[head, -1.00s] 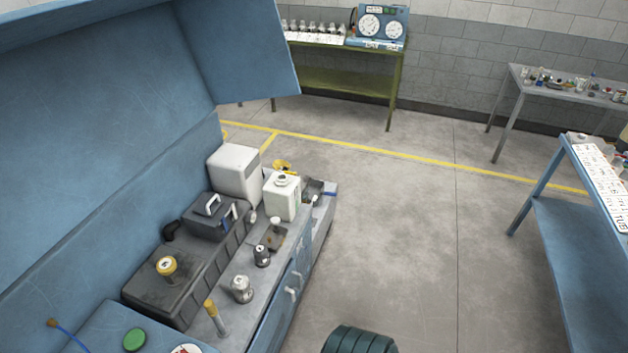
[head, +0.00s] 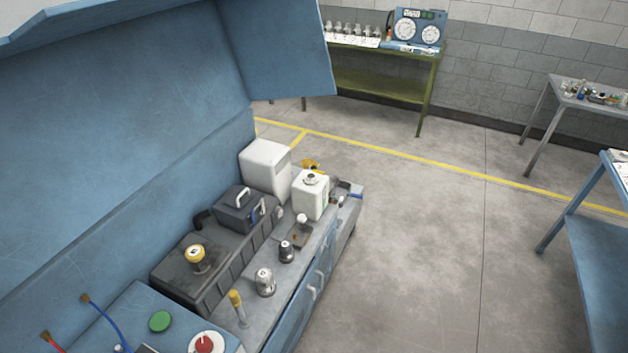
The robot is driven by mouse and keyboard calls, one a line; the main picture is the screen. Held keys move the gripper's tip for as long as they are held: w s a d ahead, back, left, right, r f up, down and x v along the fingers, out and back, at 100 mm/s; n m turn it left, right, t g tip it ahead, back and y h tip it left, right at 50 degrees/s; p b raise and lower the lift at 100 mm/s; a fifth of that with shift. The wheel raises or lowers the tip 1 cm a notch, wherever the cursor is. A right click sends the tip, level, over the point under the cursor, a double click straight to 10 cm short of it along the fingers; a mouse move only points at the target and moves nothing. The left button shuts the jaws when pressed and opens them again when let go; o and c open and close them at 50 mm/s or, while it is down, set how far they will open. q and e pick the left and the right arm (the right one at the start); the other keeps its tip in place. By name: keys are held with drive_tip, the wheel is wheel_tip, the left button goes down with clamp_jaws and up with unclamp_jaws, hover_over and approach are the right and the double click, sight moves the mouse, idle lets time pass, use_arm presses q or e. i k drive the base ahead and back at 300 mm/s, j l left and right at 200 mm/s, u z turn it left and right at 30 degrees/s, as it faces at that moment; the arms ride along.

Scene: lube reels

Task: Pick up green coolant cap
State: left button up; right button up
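A round green cap (head: 160,321) lies on the blue surface at the lower left of the head view. A white round piece with a red centre (head: 206,344) sits to its right, cut by the bottom edge. Neither of my grippers is in view.
A dark engine-like block (head: 190,265) with a yellow cap (head: 195,254) stands behind the green cap. White containers (head: 310,195) and small metal parts (head: 265,282) stand on the grey bench top. A blue raised hood (head: 110,130) overhangs the left.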

sight(160, 321)
drive_tip(key=u, duration=1.6)
